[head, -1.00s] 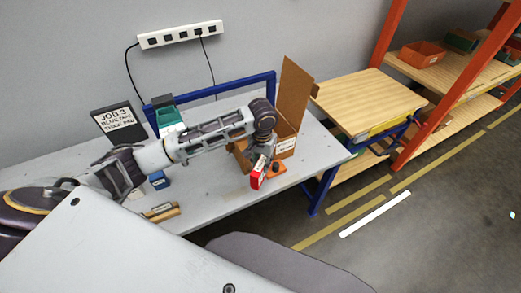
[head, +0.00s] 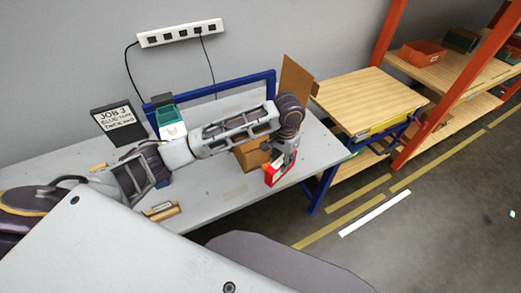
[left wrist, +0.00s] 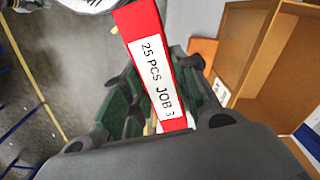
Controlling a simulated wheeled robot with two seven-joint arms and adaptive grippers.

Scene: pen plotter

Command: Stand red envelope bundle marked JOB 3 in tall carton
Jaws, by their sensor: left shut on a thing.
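The red envelope bundle (head: 272,181) is in my left gripper (head: 280,164), above the front right part of the grey table. In the left wrist view the bundle (left wrist: 133,22) has a white label reading "25 PCS JOB 3", and the left gripper (left wrist: 165,105) is shut around it. The tall brown carton (head: 249,156) stands open on the table, behind and left of the gripper, partly hidden by my arm; one flap (head: 296,80) stands up. In the left wrist view the open carton (left wrist: 262,65) is to the right of the bundle, apart from it. My right gripper is not in view.
A dark sign (head: 118,123) with "JOB 3" and a teal and white device (head: 171,122) stand on the left of the table. A small tan item (head: 162,211) lies near its front edge. A wooden-topped stand (head: 370,98) is to the right.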

